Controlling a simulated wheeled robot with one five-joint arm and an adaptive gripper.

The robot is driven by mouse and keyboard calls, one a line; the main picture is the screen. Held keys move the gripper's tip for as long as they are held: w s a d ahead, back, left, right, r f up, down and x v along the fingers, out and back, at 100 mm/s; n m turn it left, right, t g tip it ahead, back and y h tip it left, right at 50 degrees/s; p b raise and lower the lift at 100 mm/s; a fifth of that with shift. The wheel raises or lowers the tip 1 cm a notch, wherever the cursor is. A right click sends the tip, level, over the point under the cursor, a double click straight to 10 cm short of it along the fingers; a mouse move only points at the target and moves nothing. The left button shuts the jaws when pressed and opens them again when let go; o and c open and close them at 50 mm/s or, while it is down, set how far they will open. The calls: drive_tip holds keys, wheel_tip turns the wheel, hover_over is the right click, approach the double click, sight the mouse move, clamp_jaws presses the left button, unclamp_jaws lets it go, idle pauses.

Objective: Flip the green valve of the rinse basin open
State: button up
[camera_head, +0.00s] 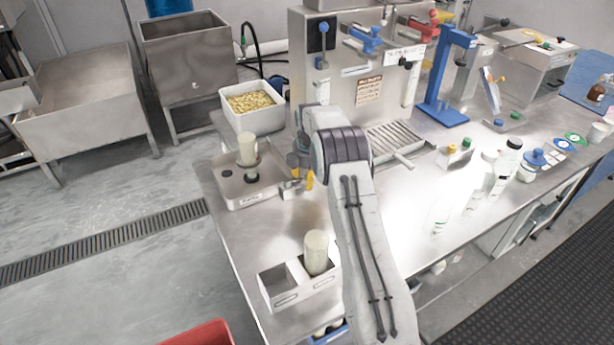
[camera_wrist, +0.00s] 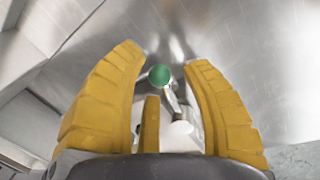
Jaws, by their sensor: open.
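The green valve knob (camera_wrist: 159,75) is a small round ball on a thin metal lever in the wrist view. My gripper (camera_wrist: 163,58) is open, with a yellow finger on each side of the knob. The knob lies between the fingers near their tips, and I see no clear contact. In the head view my gripper (camera_head: 303,180) is low over the steel table, right of a metal box (camera_head: 237,196) bearing a pale cylinder; I cannot tell whether this box is the rinse basin. The green knob is not discernible in the head view, where my arm and gripper block that area.
A white bin of yellowish pieces (camera_head: 252,122) stands behind the metal box. A two-part tray (camera_head: 285,297) with a pale cup (camera_head: 316,252) sits at the table's front. The steel machine (camera_head: 372,92) stands behind my arm. Several bottles stand on the right.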

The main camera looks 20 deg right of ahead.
drive_tip(key=shift+r, duration=0.1)
drive_tip(key=shift+r, duration=0.45)
drive_tip(key=r, duration=0.3)
drive_tip(key=s+r, duration=0.1)
drive_tip(key=r, duration=0.3)
drive_tip(key=s+r, duration=0.1)
drive_tip(key=r, duration=0.2)
drive_tip(key=shift+a+r, duration=0.25)
drive_tip(key=shift+r, duration=0.15)
